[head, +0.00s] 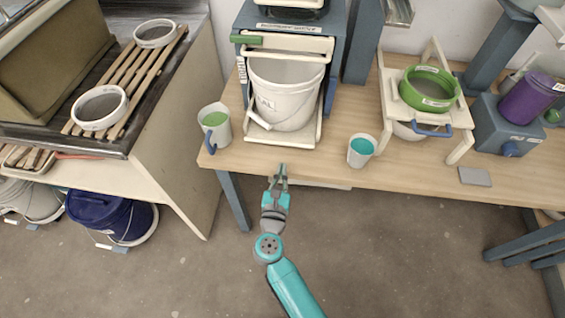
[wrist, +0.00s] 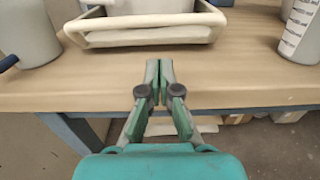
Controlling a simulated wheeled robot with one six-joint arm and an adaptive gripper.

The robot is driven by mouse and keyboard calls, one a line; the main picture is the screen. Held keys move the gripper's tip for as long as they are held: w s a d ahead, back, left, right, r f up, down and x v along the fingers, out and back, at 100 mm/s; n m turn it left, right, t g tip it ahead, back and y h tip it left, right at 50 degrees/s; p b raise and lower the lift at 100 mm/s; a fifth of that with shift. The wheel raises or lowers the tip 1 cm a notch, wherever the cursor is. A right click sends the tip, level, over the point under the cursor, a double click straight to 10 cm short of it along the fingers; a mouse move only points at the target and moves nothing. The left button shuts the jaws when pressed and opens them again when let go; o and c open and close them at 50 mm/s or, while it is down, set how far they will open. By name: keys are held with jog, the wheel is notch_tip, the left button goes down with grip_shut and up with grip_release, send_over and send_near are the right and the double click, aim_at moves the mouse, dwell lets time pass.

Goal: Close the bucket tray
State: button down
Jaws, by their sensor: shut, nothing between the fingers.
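The bucket tray (head: 256,136) is a cream pull-out tray at the front of a blue-grey machine (head: 343,60). It sticks out toward the table's front edge, with a white bucket (head: 285,98) standing on it. In the wrist view the tray's rounded front rim (wrist: 150,36) lies ahead, at the top middle. The back of the tray is hidden by the bucket.
A mug with green contents (head: 214,125) stands left of the tray, and a cup with teal contents (head: 360,150) stands right of it. The wooden table (head: 420,172) is bare between the tray and its front edge. A green sieve (head: 430,88) sits on a frame further right.

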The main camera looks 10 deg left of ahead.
jog(key=s, duration=0.5)
jog(key=shift+a, duration=0.15)
jog(key=c, duration=1.8)
grip_release()
jog(key=shift+s, duration=0.3)
jog(key=o, duration=0.4)
jog(key=shift+s+r, duration=0.15)
jog(key=shift+r, duration=0.1)
jog(key=shift+o, duration=1.1)
notch_tip(320, 180, up, 6)
jog(key=a+n+t+y, duration=0.1)
jog(key=n+t+y, duration=0.1)
jog(key=n+y, duration=0.1)
jog(key=shift+w+a+n, duration=0.3)
jog(key=shift+w+n, duration=0.05)
jog(key=shift+n, duration=0.05)
jog(key=a+r+n+y, duration=0.3)
jog(key=r+n+y, duration=0.25)
jog(key=n, duration=0.25)
jog(key=n+g+h, duration=0.2)
jog(key=n+g, duration=0.3)
jog(key=n, duration=0.5)
send_near(279, 142)
jog(key=x, duration=1)
jog(key=shift+w+f, duration=0.2)
jog(key=shift+f, duration=0.1)
